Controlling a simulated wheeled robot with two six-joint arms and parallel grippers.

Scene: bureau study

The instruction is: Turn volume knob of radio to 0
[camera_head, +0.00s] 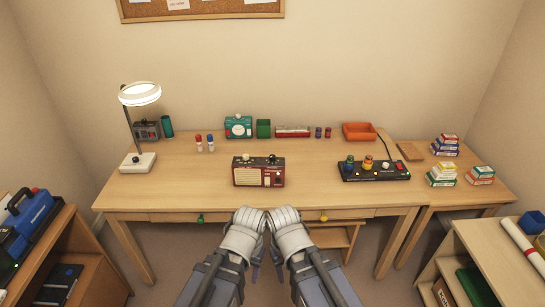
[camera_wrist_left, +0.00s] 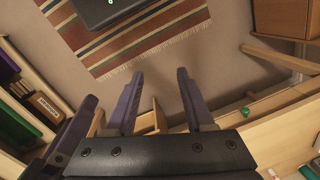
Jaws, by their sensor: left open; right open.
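The radio (camera_head: 258,173) is a red box with a cream front panel, standing near the front middle of the desk. A pale knob (camera_head: 246,158) and a dark knob (camera_head: 272,158) sit on its top; I cannot tell which is the volume knob or read any setting. My left gripper (camera_head: 255,272) hangs in front of the desk, below and apart from the radio. Its two purple fingers are spread and empty in the left wrist view (camera_wrist_left: 160,75). My right gripper (camera_head: 279,271) hangs close beside it, also open, partly hidden by the wrist. The radio is not in the left wrist view.
A lamp (camera_head: 139,160) stands at the left. A teal clock-like box (camera_head: 238,126), green cup (camera_head: 263,128) and orange tray (camera_head: 359,131) line the back. Desk surface around the radio is clear.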

